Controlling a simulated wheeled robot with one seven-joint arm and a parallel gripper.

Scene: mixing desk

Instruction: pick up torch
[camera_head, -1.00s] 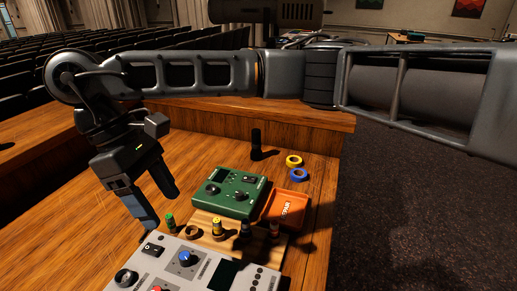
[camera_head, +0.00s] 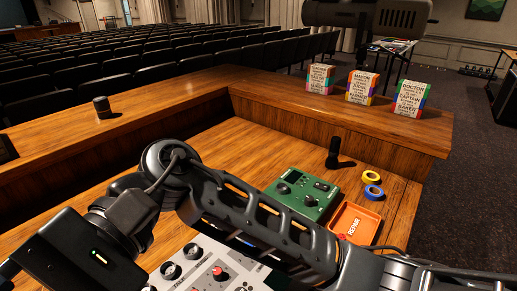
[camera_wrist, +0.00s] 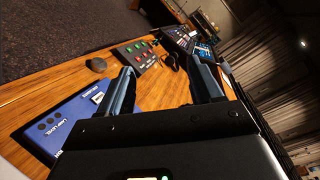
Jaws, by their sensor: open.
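A black upright cylinder (camera_head: 333,152), which looks like the torch, stands on the wooden desk behind the green box in the head view. A second short dark cylinder (camera_head: 101,105) stands on the raised ledge at the left; I cannot tell what it is. My gripper (camera_wrist: 162,66) is open in the wrist view, with nothing visible between its fingers. In the head view its body is at the lower left, well away from the black cylinder, and the fingertips are out of sight. I cannot make out the torch surely in the wrist view.
A green box (camera_head: 301,192), an orange tray (camera_head: 352,224), and yellow (camera_head: 370,177) and blue (camera_head: 373,192) tape rolls lie on the desk. My arm partly covers a grey panel (camera_head: 205,268). A blue box (camera_wrist: 62,122) shows in the wrist view. Three lettered blocks stand on the back ledge.

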